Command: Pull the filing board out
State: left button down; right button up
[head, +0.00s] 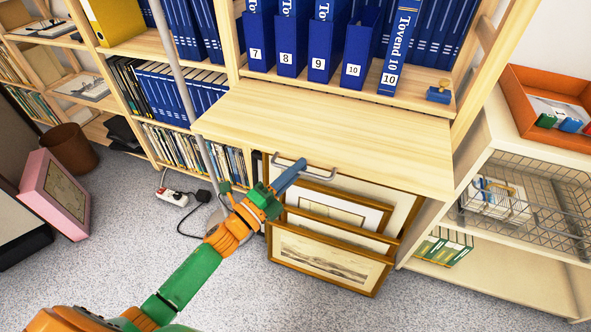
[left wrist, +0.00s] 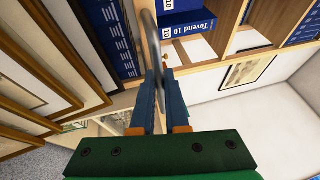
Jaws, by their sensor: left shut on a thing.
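The filing board (head: 330,125) is a pale wooden board that juts out from the shelf below a row of blue binders. A bent metal handle (head: 320,176) is on its front edge; it also shows in the left wrist view (left wrist: 151,42). My left gripper (head: 292,174) is at the left part of the handle, its blue fingers shut on it. In the left wrist view the fingers (left wrist: 165,85) are on both sides of the handle bar. The board's top is bare. My right gripper is not in view.
Framed prints (head: 325,258) lean under the board. A white power strip (head: 178,198) with a black cable lies on the carpet at left. A pink framed piece (head: 55,193) and a brown bin (head: 70,148) stand further left. A wire basket (head: 525,200) is on the right shelf.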

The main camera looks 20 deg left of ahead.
pick_arm(q)
jog(key=c, duration=0.9)
grip_release()
jog(key=shift+w+d, duration=0.1)
jog(key=v, duration=0.7)
jog(key=shift+f, duration=0.1)
